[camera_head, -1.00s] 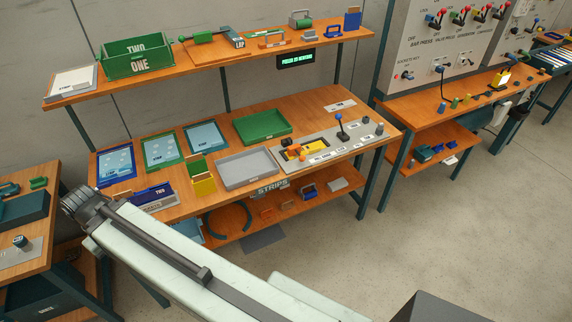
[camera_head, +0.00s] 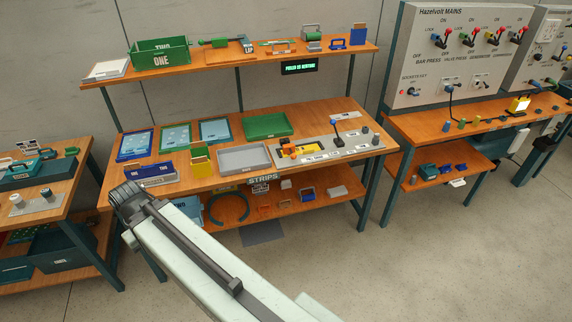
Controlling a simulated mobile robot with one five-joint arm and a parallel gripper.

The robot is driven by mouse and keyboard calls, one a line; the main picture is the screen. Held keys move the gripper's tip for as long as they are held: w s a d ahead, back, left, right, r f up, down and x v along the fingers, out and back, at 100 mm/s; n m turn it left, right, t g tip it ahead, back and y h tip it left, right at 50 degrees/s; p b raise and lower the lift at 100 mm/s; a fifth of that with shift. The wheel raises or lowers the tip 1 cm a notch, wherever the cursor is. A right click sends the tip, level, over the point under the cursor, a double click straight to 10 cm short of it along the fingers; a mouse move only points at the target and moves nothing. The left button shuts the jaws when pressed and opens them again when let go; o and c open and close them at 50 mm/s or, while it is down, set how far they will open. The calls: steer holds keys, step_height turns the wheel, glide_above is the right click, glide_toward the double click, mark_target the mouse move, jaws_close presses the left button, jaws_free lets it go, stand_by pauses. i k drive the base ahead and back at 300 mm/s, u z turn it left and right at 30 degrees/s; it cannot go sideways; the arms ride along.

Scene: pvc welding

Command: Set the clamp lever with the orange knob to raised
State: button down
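A grey fixture plate (camera_head: 318,157) lies on the right half of the middle bench. A yellow and orange clamp device (camera_head: 293,150) sits on its left part. The orange part looks low and close to the plate, but the lever's exact pose is too small to tell. A separate lever with a blue knob (camera_head: 335,124) stands upright on the same plate. My gripper (camera_head: 127,197) is dark and sits at the end of my pale arm, left of and apart from the clamp, in front of the bench's left end. Its fingers cannot be made out.
The bench also holds a grey tray (camera_head: 244,169), a green tray (camera_head: 266,136) and several blue and green panels. An upper shelf (camera_head: 230,66) overhangs the back. A lever panel (camera_head: 460,51) stands right. Floor in front is clear.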

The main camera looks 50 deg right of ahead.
mark_target(288, 148)
steer(key=z, duration=0.15)
steer(key=i, duration=1.4)
steer(key=u, duration=0.05)
